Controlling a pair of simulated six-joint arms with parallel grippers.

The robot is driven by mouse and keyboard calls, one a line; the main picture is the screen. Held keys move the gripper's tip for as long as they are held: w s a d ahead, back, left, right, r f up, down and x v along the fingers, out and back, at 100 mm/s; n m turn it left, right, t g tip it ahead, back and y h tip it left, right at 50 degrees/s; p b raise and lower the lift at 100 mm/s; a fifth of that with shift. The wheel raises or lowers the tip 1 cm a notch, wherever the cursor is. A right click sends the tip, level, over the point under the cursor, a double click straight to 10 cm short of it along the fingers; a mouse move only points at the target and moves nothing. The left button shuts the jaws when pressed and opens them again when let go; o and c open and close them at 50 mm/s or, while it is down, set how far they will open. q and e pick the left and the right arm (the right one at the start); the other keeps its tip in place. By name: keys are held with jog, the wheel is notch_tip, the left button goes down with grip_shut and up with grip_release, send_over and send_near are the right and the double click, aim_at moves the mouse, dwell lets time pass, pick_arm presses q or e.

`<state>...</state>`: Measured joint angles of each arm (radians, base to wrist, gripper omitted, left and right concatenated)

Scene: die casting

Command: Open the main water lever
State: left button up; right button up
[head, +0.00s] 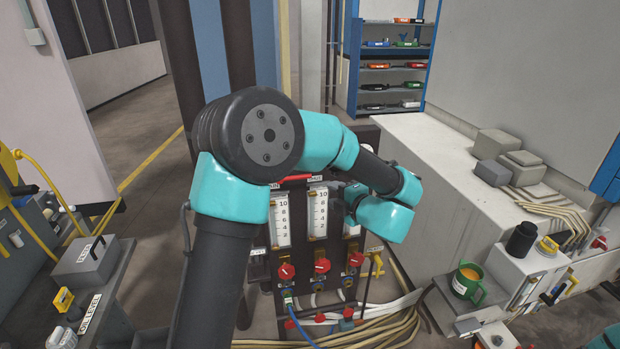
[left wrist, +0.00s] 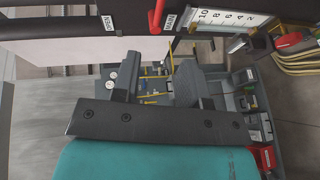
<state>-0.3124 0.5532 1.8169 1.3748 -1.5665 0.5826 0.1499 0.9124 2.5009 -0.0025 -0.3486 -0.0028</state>
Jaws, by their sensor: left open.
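The red main lever (head: 296,178) shows in the head view as a short horizontal red bar at the top of the gauge panel, partly hidden by my left arm. In the left wrist view a red lever (left wrist: 157,15) sits at the top edge between white labels. My left gripper (left wrist: 157,75) has its two dark fingers spread apart with nothing between them. It is apart from the red lever in that view. In the head view the left gripper (head: 353,199) is mostly hidden by the teal wrist, in front of the panel's right side. My right gripper is out of view.
Below the lever are white scale gauges (head: 318,214) and several red valve knobs (head: 322,266). Hoses and cables lie under the panel. A white machine top (head: 430,150) stands at right, with a green mug (head: 467,282) on a ledge. A grey bench (head: 112,275) stands at left.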

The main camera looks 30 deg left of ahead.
aim_at(301, 178)
pick_arm(q)
jog(key=shift+a, duration=0.1)
jog(key=x, duration=1.7)
jog(key=shift+w+a+f, duration=0.1)
jog(key=shift+w+f, duration=0.1)
jog(key=shift+c, duration=0.5)
grip_shut()
